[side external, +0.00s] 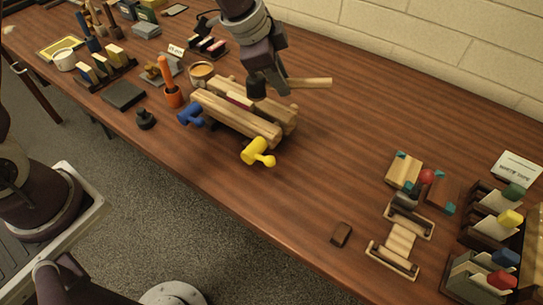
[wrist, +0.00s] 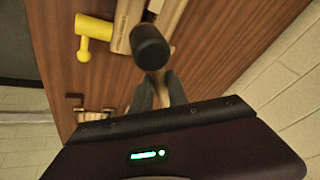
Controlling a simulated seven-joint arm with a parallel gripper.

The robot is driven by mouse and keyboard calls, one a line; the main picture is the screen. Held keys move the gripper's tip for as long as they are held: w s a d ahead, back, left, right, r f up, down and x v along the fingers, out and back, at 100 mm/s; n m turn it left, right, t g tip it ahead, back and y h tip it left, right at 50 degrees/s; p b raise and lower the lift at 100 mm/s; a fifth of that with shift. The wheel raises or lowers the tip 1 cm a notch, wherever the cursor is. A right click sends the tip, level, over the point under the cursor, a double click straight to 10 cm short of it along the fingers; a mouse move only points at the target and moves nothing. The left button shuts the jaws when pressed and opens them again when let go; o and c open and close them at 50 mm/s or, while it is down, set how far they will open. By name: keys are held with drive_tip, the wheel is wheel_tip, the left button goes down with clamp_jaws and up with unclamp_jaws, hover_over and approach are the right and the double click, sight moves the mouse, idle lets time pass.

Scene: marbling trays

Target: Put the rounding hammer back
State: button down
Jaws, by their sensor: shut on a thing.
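My gripper (side external: 273,90) is shut on the rounding hammer, which has a black head (side external: 256,84) and a pale wooden handle (side external: 312,83). The hammer is level above the back of the wooden press, its handle pointing right. In the wrist view the black head (wrist: 150,46) shows large in front of my gripper (wrist: 160,90); most of the handle is hidden there. The wooden press (side external: 238,117) has a blue handle (side external: 190,115) and a yellow handle (side external: 258,152), and a reddish item between its beams. I cannot tell which spot is the hammer's place.
At the right are a wooden cradle (side external: 393,256), a block with a red ball (side external: 427,176), a small brown block (side external: 341,234) and racks with coloured tools (side external: 497,210). Pots and tool racks (side external: 104,71) crowd the left. The table between press and cradle is clear.

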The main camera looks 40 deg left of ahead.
drive_tip(key=s+d+f+m+g+h, duration=0.25)
drive_tip(key=s+d+m, duration=0.45)
drive_tip(key=s+d, duration=0.65)
drive_tip(key=f, duration=0.3)
drive_tip(key=d+f, duration=0.1)
drive_tip(key=f, duration=0.5)
drive_tip(key=shift+s+d+f, duration=0.15)
drive_tip(key=shift+s+f, duration=0.1)
drive_tip(key=shift+f, duration=0.15)
drive_tip(key=shift+w+f, duration=0.1)
drive_tip(key=shift+f, duration=0.35)
drive_tip(key=shift+f, duration=0.1)
drive_tip(key=c, duration=1.3)
unclamp_jaws()
